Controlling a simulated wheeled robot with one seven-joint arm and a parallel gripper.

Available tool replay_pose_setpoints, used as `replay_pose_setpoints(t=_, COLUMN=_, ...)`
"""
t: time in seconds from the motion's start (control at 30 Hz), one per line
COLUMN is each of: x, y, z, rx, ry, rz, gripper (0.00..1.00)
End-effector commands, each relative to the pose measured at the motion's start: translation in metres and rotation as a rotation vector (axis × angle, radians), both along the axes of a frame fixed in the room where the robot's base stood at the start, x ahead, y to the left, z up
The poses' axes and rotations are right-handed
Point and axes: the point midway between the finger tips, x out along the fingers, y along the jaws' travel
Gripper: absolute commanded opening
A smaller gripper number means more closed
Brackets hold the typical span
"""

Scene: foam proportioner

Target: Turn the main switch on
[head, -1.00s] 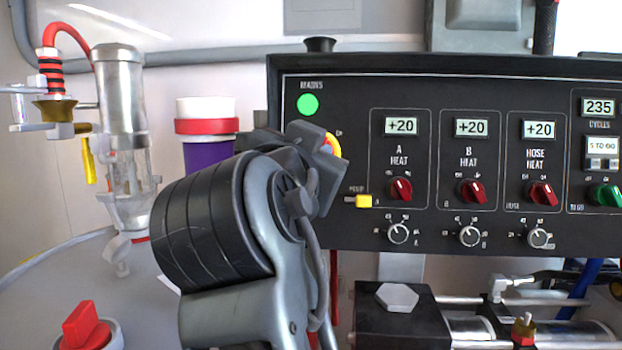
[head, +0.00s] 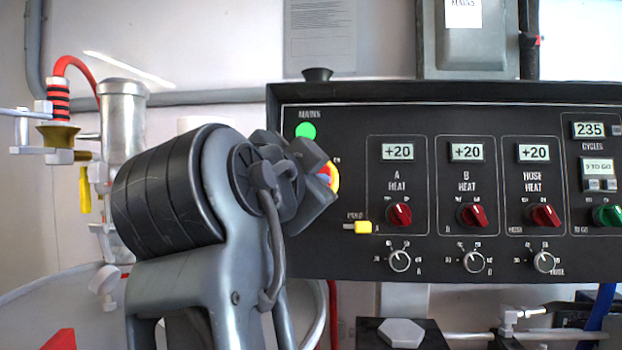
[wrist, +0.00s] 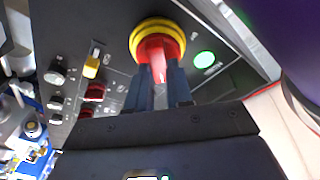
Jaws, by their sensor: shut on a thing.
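The main switch (wrist: 158,42) is a red rotary handle on a yellow round base at the left of the black control panel. In the wrist view my gripper (wrist: 160,82) is shut on its red handle, one finger on each side. In the head view only a yellow and red edge of the switch (head: 334,177) shows; my wrist and arm hide the rest, and my fingertips. The green mains lamp (head: 306,130) above it is lit and also shows in the wrist view (wrist: 204,60).
The black panel (head: 350,262) also carries a yellow lever switch (head: 358,227), red heat knobs (head: 398,214), dials and displays reading +20. A metal pump cylinder (head: 122,125) with a red hose stands at the left. Pump hardware (head: 400,332) sits below the panel.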

Motion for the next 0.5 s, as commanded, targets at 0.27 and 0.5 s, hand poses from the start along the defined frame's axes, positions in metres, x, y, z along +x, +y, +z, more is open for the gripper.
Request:
replay_pose_setpoints(t=0.27, x=0.0005, y=-0.0002, z=-0.001, rx=0.002, ry=0.003, rz=0.0, gripper=0.24)
replay_pose_setpoints(t=0.5, x=0.0002, y=-0.0002, z=-0.0004, rx=0.0, ry=0.001, rz=0.0, gripper=0.46)
